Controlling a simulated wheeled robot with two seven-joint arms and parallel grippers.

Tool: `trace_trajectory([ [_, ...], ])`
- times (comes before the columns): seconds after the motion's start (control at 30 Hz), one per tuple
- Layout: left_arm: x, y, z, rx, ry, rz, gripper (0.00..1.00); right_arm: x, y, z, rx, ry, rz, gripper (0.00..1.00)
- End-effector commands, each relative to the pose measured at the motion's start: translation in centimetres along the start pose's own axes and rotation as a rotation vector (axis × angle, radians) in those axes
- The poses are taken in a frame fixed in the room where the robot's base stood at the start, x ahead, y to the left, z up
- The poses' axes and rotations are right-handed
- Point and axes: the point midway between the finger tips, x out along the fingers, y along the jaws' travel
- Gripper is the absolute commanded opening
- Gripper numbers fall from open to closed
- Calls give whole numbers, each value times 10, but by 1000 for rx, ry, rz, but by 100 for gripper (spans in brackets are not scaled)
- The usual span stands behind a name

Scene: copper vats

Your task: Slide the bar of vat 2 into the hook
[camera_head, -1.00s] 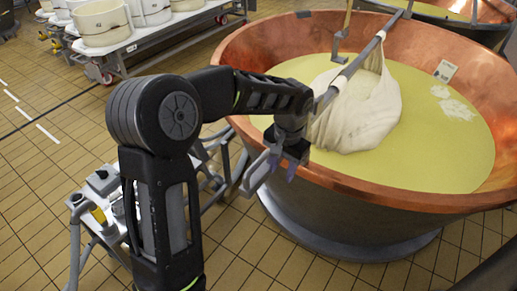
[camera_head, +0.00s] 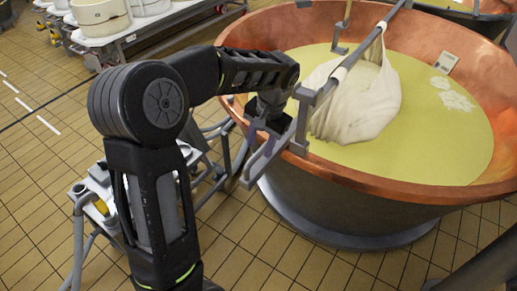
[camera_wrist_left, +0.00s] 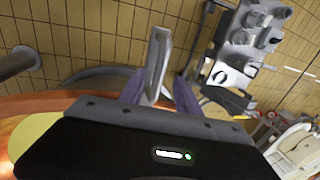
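Vat 2 appears to be the large copper vat (camera_head: 400,195) of yellow liquid. Its grey bar (camera_head: 345,72) slants over the vat from the far side, with a white cloth bundle (camera_head: 360,110) hanging from it. Near the left rim the bar joins a bent grey end piece (camera_head: 299,130). A small grey hook (camera_head: 338,49) hangs at the far side, left of the bar. My left gripper (camera_head: 258,158) is at the end piece, outside the rim. In the left wrist view its purple-padded fingers (camera_wrist_left: 158,95) stand apart, with a grey loop (camera_wrist_left: 158,60) between them. My right gripper is out of view.
A grey metal frame (camera_head: 78,235) stands on the tiled floor left of the vat, partly behind my left arm. A cart with white tubs (camera_head: 100,18) is at the upper left. Tiled floor is free at the lower middle.

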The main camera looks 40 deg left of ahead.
Motion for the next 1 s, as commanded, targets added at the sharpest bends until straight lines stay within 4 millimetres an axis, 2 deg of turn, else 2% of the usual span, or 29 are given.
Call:
trace_trajectory([
  [0.2, 27, 0, 1, -1, -3, 1, 40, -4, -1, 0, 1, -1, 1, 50],
  [0.53, 32, 0, 0, -1, 0, 1, 40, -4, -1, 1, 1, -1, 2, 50],
  [1.0, 32, 0, 0, -1, 0, 1, 2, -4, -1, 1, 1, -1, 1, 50],
])
